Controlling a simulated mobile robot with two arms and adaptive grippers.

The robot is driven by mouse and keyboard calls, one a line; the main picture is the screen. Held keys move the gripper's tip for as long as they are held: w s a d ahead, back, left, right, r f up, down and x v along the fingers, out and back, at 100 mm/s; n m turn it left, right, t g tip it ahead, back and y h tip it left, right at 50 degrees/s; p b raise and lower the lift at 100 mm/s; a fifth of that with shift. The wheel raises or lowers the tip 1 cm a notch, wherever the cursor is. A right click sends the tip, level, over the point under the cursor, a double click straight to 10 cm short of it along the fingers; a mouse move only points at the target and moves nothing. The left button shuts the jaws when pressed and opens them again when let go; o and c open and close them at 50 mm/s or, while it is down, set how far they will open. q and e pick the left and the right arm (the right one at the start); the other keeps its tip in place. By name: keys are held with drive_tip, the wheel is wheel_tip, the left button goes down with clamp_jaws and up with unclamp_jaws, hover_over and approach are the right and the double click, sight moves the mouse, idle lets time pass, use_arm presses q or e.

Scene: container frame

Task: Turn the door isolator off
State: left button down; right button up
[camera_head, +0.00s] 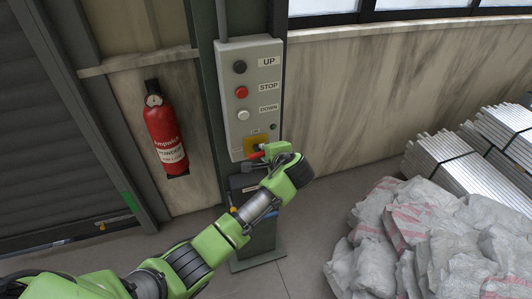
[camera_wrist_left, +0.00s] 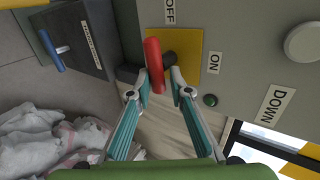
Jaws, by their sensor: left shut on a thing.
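The door isolator is a red handle (camera_wrist_left: 153,58) on a yellow plate (camera_wrist_left: 188,45), low on a grey control box (camera_head: 252,100). In the wrist view an OFF label (camera_wrist_left: 169,11) is above the plate and an ON label (camera_wrist_left: 213,62) is to its right. The handle's length runs roughly up and down there; I cannot tell for sure which setting it is in. My left gripper (camera_wrist_left: 160,80) has its fingers on both sides of the handle, shut on it. In the head view the gripper (camera_head: 266,154) partly hides the handle and plate. My right gripper is not in view.
Black UP (camera_head: 240,67), red STOP (camera_head: 241,92) and white DOWN (camera_head: 243,115) buttons are above the isolator. A dark box with a blue-handled lever (camera_wrist_left: 52,50) is beside it. A fire extinguisher (camera_head: 165,135) hangs left. Sacks (camera_head: 425,240) and metal stacks (camera_head: 450,165) lie right.

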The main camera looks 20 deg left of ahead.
use_arm(q)
drive_tip(key=shift+a, duration=0.1)
drive_tip(key=c, duration=1.8)
unclamp_jaws()
drive_tip(key=shift+a, duration=0.1)
drive_tip(key=v, duration=1.2)
drive_tip(key=shift+f, duration=0.1)
